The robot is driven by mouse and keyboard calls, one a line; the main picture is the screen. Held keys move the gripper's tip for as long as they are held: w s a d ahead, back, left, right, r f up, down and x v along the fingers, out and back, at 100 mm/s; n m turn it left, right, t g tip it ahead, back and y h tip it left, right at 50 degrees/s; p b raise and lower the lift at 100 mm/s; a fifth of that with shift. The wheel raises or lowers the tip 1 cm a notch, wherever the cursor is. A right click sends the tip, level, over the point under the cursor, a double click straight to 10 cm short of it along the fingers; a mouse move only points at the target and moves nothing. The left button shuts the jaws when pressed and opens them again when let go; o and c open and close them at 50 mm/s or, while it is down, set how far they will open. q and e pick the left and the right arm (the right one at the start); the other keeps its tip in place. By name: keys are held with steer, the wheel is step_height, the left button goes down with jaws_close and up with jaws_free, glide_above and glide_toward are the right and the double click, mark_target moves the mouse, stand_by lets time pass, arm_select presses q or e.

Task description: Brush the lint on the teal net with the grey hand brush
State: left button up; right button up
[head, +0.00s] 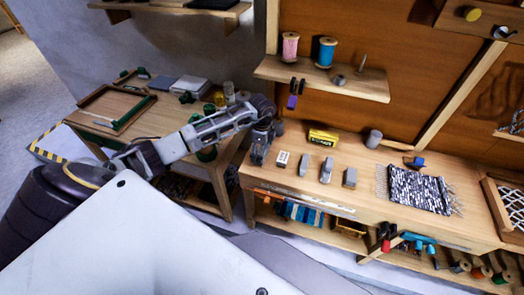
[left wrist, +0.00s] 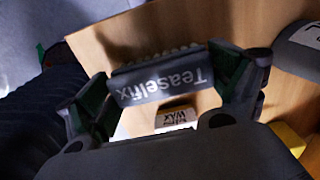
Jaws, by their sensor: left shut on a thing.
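My left gripper (head: 262,148) is above the left end of the long workbench, pointing down. In the left wrist view its two green-padded fingers (left wrist: 165,92) are shut on the grey hand brush (left wrist: 160,82), one at each end. The brush is lettered "Teaselfix", and a row of pale bristles shows along its far edge. In the head view the brush is hidden or too small to make out. I cannot pick out a teal net or lint with certainty in either view. My right gripper is not in view.
A white-labelled wax block (head: 282,160) stands beside my left gripper; it also shows in the left wrist view (left wrist: 175,118). Several grey blocks (head: 326,170), a yellow box (head: 322,137) and a woven rag mat (head: 420,190) lie along the workbench (head: 375,208). A spool shelf (head: 345,82) hangs above.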

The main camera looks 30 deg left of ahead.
arm_select(q)
steer(key=shift+r, duration=0.1)
steer(key=shift+r+p, duration=0.55)
steer(key=shift+r, duration=0.05)
steer(key=shift+r+p, duration=1.05)
steer(key=shift+r, duration=0.35)
steer(key=shift+r+p, duration=0.7)
steer(key=shift+r, duration=0.25)
steer(key=shift+m, duration=0.3)
